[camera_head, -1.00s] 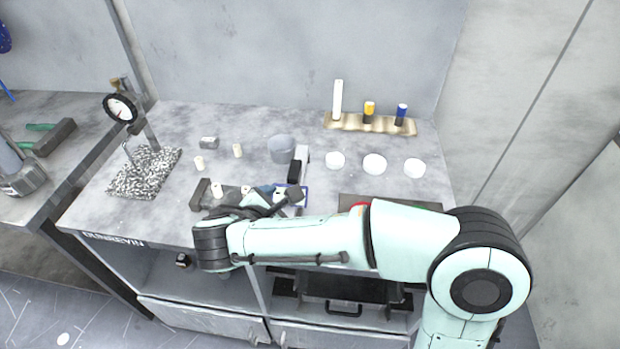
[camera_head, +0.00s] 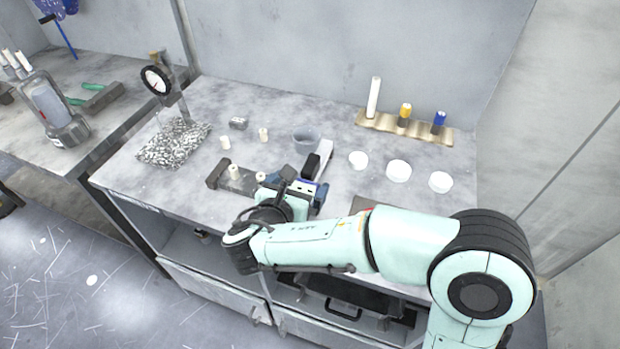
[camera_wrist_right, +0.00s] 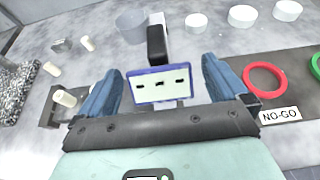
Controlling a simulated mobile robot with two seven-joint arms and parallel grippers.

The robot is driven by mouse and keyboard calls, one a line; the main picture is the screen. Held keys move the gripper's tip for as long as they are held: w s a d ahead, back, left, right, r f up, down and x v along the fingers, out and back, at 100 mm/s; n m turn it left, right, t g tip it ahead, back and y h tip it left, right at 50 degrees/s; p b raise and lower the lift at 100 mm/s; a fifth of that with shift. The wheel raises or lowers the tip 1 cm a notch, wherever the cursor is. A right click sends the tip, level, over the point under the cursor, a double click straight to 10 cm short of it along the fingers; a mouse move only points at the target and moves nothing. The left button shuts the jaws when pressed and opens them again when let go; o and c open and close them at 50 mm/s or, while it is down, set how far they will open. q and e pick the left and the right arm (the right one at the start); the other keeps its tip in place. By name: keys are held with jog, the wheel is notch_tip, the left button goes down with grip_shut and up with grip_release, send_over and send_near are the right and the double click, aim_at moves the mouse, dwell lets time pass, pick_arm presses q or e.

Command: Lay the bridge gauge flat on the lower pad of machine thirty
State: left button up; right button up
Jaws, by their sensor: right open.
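My right gripper (camera_head: 296,190) is over the front of the grey bench. In the right wrist view its two blue fingers (camera_wrist_right: 160,72) are apart, with nothing held between them. A blue-rimmed block with a pale face and dark marks (camera_wrist_right: 160,85) shows between the fingers; contact cannot be told. Behind it is a silver bar with a black grip (camera_head: 319,162). A dark bar with cream pegs by it (camera_head: 240,180) lies left of the gripper. I cannot tell which item is the bridge gauge. My left gripper and the machine's pads are not in view.
A dial indicator (camera_head: 157,80) stands over a speckled plate (camera_head: 172,146) at left. A grey cup (camera_head: 304,140) and white discs (camera_head: 398,171) are behind the gripper. A wooden rack (camera_head: 378,122) stands at the back. A red ring (camera_wrist_right: 265,78) lies near a NO-GO label (camera_wrist_right: 279,116).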

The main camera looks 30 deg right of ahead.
aim_at(305, 175)
jog(key=x, duration=0.6)
jog(key=shift+w+d+f, duration=0.1)
jog(key=shift+w+f, duration=0.2)
jog(key=shift+w, duration=0.05)
jog(key=shift+r, duration=0.15)
jog(key=c, duration=1.4)
